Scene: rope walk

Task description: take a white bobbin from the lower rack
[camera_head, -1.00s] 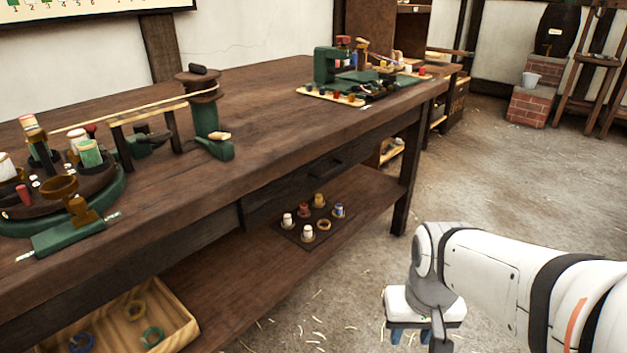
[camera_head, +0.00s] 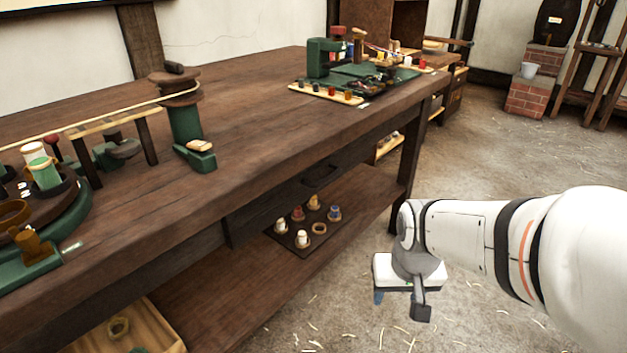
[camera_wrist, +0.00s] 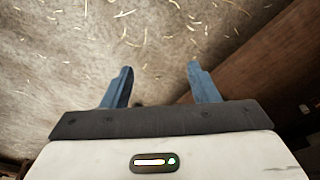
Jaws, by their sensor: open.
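The lower rack (camera_head: 300,249) is a dark flat board on the bench's lower shelf, holding several bobbins on pegs. Two white bobbins stand on it, one at the left (camera_head: 281,226) and one at the front (camera_head: 303,240). A red bobbin (camera_head: 297,213), a yellow-brown one (camera_head: 314,202) and a blue and white one (camera_head: 334,213) stand behind, and a tan ring-like piece (camera_head: 319,228) is at the right. My gripper (camera_head: 400,302) is over the floor to the right of the shelf, apart from the rack. Its blue fingers (camera_wrist: 160,85) are open and empty in the wrist view.
The heavy wooden bench (camera_head: 240,140) overhangs the shelf (camera_head: 215,290), with a drawer above the rack and a leg (camera_head: 408,165) right of it. A wooden tray (camera_head: 130,325) is at the lower left. The floor (camera_head: 490,180) near my arm is open, with straw scattered.

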